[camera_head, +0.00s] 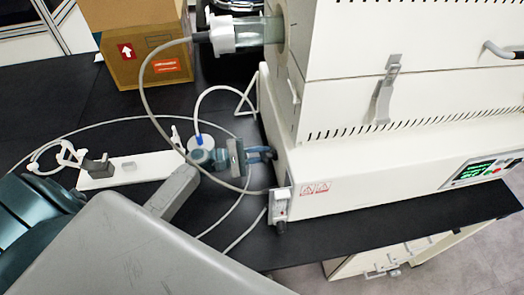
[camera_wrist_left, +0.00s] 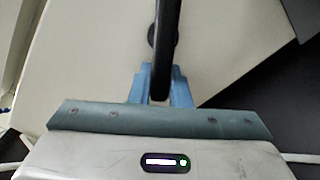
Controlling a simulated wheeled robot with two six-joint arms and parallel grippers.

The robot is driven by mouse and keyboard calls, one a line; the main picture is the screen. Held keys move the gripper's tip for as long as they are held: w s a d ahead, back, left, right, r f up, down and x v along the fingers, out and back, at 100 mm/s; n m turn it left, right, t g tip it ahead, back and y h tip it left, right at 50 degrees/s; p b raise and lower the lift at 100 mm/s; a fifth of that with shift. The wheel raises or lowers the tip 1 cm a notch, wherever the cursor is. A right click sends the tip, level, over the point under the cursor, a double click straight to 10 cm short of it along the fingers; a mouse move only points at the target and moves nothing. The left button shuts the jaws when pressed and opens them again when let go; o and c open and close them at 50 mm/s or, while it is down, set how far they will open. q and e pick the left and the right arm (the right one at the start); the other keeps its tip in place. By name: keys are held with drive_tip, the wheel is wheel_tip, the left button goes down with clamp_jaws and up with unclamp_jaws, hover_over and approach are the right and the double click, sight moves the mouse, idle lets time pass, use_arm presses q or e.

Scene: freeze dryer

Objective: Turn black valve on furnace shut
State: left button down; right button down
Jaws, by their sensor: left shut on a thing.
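The furnace (camera_head: 370,165) is a large cream-white box at the right of the head view, with its left side facing my left gripper (camera_head: 262,153). In the left wrist view the black valve (camera_wrist_left: 168,45) shows as a long black handle in front of a round black base on a pale panel. The blue fingers of my left gripper (camera_wrist_left: 160,92) are on both sides of the handle's near end and shut on it. In the head view the valve is mostly hidden by the fingers and too small to make out. My right gripper is not in view.
A grey hose loops from the glass tube (camera_head: 262,32) down past my left wrist. A white plate with holders (camera_head: 135,168) lies on the black table (camera_head: 70,98). A cardboard box (camera_head: 140,40) stands behind. A small white switch box (camera_head: 280,205) is at the furnace's front corner.

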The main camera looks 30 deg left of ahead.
sight(277, 162)
use_arm(q)
drive_tip(key=n, duration=0.3)
drive_tip(key=s+f+n+p, duration=0.1)
drive_tip(key=shift+d+n, duration=0.3)
drive_tip(key=shift+d, duration=0.05)
drive_tip(key=n, duration=0.1)
drive_tip(key=n+p, duration=0.1)
drive_tip(key=s+n+p, duration=0.1)
drive_tip(key=n, duration=0.1)
drive_tip(key=shift+d+f, duration=0.1)
drive_tip(key=shift+d, duration=0.25)
drive_tip(key=shift+s+d+f+n+p, duration=0.15)
drive_tip(key=shift+n+p, duration=0.3)
drive_tip(key=shift+n, duration=0.35)
drive_tip(key=c, duration=1.4)
unclamp_jaws()
drive_tip(key=shift+o, duration=0.2)
